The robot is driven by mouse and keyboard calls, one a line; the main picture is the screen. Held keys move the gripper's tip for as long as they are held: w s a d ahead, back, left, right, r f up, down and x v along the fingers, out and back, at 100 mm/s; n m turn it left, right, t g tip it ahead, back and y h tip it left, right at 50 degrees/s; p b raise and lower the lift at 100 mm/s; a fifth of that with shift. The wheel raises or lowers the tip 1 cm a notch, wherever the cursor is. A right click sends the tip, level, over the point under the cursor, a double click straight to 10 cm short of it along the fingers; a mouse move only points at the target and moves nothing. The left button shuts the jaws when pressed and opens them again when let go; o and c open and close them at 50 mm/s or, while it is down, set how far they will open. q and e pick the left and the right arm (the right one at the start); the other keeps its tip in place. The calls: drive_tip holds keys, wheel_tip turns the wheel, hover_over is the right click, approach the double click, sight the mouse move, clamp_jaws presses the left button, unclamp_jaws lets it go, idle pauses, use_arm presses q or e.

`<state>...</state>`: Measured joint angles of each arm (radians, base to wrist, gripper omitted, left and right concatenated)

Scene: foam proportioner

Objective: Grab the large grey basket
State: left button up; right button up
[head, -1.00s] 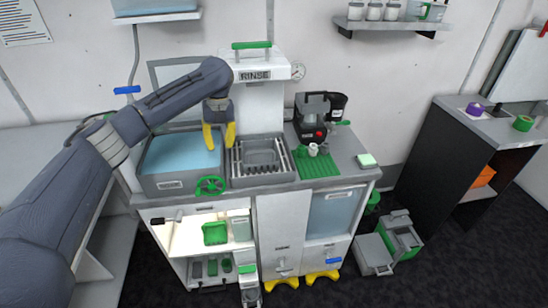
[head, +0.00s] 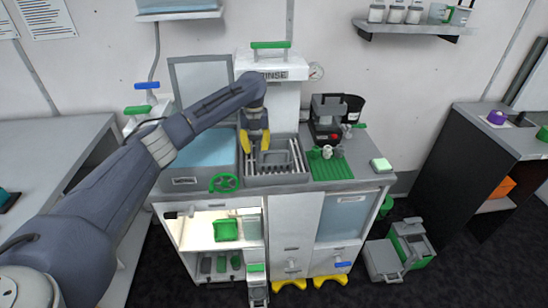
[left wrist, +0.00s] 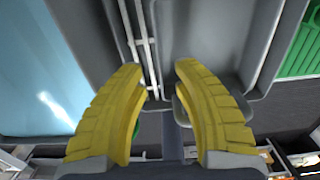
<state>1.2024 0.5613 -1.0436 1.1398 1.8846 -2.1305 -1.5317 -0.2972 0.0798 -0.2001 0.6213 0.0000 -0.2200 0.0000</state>
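The large grey basket (head: 281,171) appears as a square grey frame lying in the slatted rinse basin (head: 290,181) under the RINSE unit. My left gripper (head: 255,145) has yellow fingers pointing down over the left part of this basin, close beside the basket. In the left wrist view its two fingers (left wrist: 160,75) are apart with nothing clearly held between them. Grey walls and pale bars (left wrist: 142,45) of the basin area show past the fingers. The fingers hide part of the rim, and I cannot tell whether they touch it. My right gripper is not in view.
The RINSE unit (head: 272,95) rises behind.

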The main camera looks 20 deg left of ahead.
use_arm(q)
drive_tip(key=shift+f, duration=2.65)
drive_tip(key=shift+o, duration=0.3)
clamp_jaws()
